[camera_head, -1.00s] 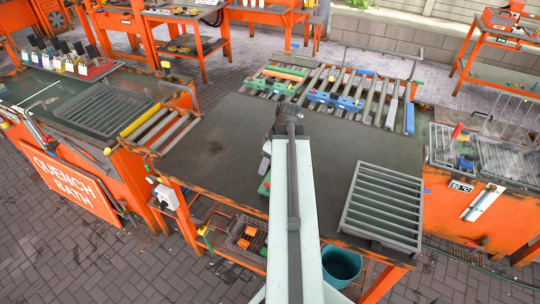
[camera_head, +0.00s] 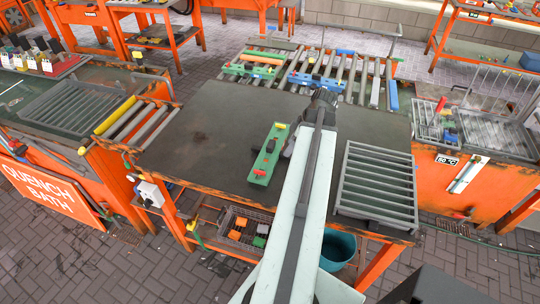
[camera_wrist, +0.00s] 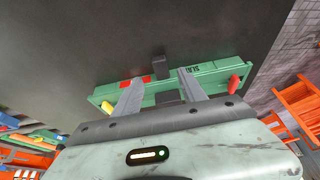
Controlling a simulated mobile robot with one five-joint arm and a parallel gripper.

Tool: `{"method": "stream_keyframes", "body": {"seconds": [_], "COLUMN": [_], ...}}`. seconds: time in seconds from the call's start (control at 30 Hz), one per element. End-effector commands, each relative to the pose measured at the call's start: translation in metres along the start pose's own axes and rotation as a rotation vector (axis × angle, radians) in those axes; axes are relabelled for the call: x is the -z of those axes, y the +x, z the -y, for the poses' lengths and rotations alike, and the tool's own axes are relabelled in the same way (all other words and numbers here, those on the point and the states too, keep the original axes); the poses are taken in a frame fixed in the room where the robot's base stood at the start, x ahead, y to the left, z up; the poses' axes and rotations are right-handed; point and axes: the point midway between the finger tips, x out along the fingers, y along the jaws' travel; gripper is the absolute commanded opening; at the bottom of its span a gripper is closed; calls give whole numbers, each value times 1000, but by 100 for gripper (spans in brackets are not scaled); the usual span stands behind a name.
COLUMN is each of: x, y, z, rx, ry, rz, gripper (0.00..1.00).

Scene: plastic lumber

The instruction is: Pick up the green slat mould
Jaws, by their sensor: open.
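The green slat mould (camera_head: 268,155) lies flat on the dark tabletop (camera_head: 215,140), left of my arm in the head view. It has a red block, a yellow end and a red end. In the wrist view the mould (camera_wrist: 222,73) runs across the picture, with a "SLAT" label on it. My gripper (camera_wrist: 160,78) is open, and its two fingers overlap the mould in that view. I cannot tell how far above it they are. Nothing is held. In the head view my arm hides most of the gripper.
A roller rack with green and blue moulds (camera_head: 318,82) stands at the table's far edge. A grey slatted grate (camera_head: 377,183) lies to the right of my arm. A wire basket (camera_head: 243,228) and teal bucket (camera_head: 338,250) are below. The tabletop left of the mould is clear.

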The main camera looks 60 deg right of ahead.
Motion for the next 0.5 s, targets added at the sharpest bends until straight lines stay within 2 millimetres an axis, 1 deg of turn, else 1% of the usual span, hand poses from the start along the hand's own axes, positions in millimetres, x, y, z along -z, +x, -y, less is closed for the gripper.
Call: {"method": "stream_keyframes", "body": {"seconds": [0.03,0.2,0.3,0.47,0.5], "x": [-3,-4,-2,0,0], "y": [13,44,48,45,45], "z": [1,3,3,3,3], "rx": [0,1,0,0,0], "ry": [-1,-1,-2,-2,-2], "rz": [0,0,0,0,0], "gripper": [49,49,49,49,44]}}
